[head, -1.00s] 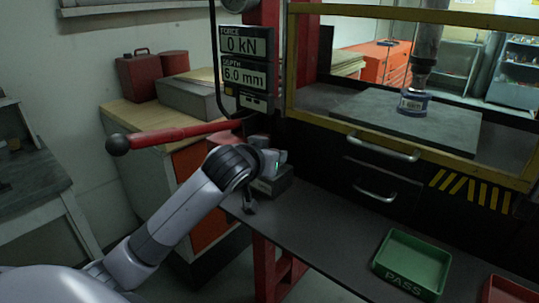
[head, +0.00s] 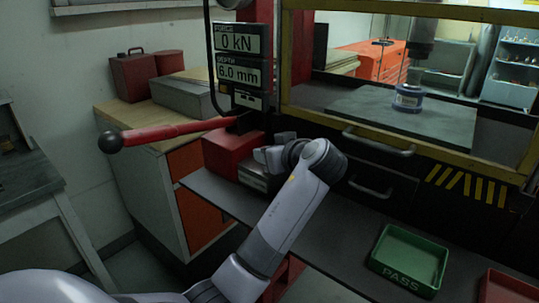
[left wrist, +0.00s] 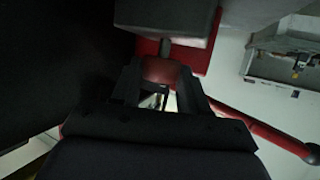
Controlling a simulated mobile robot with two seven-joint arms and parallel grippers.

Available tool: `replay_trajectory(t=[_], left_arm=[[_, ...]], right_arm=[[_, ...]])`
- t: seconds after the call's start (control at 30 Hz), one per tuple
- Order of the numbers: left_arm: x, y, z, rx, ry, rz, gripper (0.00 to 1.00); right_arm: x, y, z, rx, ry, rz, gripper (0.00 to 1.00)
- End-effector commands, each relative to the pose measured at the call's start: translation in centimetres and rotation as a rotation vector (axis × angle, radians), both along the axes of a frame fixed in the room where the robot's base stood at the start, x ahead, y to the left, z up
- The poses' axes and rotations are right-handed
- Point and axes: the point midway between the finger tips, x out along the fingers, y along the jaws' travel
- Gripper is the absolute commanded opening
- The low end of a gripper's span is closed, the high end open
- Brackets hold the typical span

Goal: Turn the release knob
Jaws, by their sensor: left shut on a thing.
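In the left wrist view, the release knob (left wrist: 160,71) is a red rounded piece on a short dark stem below a grey block. The dark fingers of my left gripper (left wrist: 160,88) lie on either side of it, shut on it. In the head view, my left gripper (head: 262,156) points left at the front of the red pump box (head: 226,150), beside a grey block (head: 256,178). The knob is hidden there by the gripper. My right gripper is in neither view.
A red lever (head: 165,135) with a black ball end reaches left from the press. The display panel (head: 240,60) reads 0 kN and 6.0 mm. A green PASS tray (head: 400,283) and a red tray (head: 505,290) stand at the right. A blue-banded part (head: 408,98) sits on the press plate.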

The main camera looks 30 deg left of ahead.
Motion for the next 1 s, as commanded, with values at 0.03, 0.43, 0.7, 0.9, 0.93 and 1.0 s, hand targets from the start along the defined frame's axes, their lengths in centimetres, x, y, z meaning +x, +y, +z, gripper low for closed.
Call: replay_trajectory(t=[0.03, 0.43, 0.7, 0.9, 0.93, 1.0], left_arm=[[0.12, -0.19, -0.25, -0.003, 0.003, 0.029, 0.14], [0.28, -0.14, -0.2, -0.002, 0.003, 0.174, 0.14], [0.25, -0.11, -0.15, -0.002, 0.002, 0.188, 0.14], [0.25, -0.1, -0.15, -0.003, 0.003, 0.188, 0.14], [0.25, -0.1, -0.15, -0.003, 0.002, 0.187, 0.47], [0.26, -0.09, -0.15, -0.002, 0.002, 0.187, 0.7]], right_arm=[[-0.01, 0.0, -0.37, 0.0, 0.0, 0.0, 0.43], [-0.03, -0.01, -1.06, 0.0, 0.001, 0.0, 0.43], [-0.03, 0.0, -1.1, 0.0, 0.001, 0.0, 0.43], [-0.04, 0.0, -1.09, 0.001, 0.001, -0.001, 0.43], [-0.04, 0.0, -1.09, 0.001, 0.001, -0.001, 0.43], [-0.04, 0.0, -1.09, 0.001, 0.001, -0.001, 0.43]])
